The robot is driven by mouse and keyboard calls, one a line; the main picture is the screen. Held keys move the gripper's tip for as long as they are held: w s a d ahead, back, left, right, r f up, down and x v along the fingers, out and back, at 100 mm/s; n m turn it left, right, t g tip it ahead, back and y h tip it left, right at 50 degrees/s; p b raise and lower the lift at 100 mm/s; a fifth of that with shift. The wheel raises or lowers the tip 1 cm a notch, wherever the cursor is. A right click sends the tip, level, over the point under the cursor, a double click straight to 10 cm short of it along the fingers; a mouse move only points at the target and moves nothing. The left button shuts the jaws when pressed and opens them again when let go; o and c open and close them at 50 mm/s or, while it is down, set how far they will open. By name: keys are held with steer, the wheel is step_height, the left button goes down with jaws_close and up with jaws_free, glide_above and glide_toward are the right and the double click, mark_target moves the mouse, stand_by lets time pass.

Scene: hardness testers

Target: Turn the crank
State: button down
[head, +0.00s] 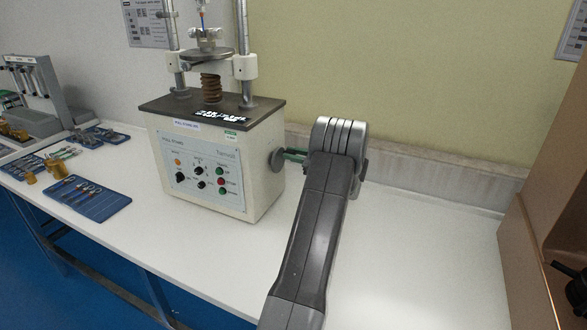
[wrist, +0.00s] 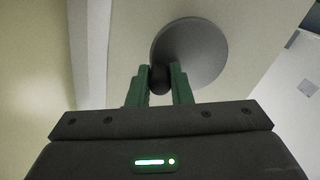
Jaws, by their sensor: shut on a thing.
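The crank is a round grey disc (head: 277,160) on the right side of the cream tester (head: 205,175). In the wrist view the crank disc (wrist: 190,55) is seen face-on, with a dark knob (wrist: 159,80) at its lower left edge. My gripper (wrist: 160,85) has its two green fingers on either side of the knob, shut on it. In the head view my gripper (head: 293,155) reaches the crank from the right; my arm hides part of the gripper, and the knob cannot be made out there.
The white bench (head: 420,260) is clear to the right of the tester. Blue trays with small parts (head: 90,200) lie to its left, near another grey device (head: 35,85). A wall with a low ledge (head: 430,175) runs behind, and a brown cabinet (head: 540,200) stands at the right.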

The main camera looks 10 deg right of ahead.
steer(key=n+b, duration=0.1)
steer(key=b, duration=0.1)
steer(key=n+b, duration=0.2)
steer(key=shift+s+a+r+b, duration=0.15)
steer(key=shift+s+b, duration=0.15)
steer(key=n+b, duration=0.2)
steer(key=r+n+b, duration=0.1)
steer(key=shift+s+a, duration=0.2)
steer(key=shift+s, duration=0.05)
steer(key=c, duration=1.3)
jaws_free()
steer(key=v, duration=1.4)
steer(key=shift+n+b, duration=0.3)
steer(key=shift+b, duration=0.1)
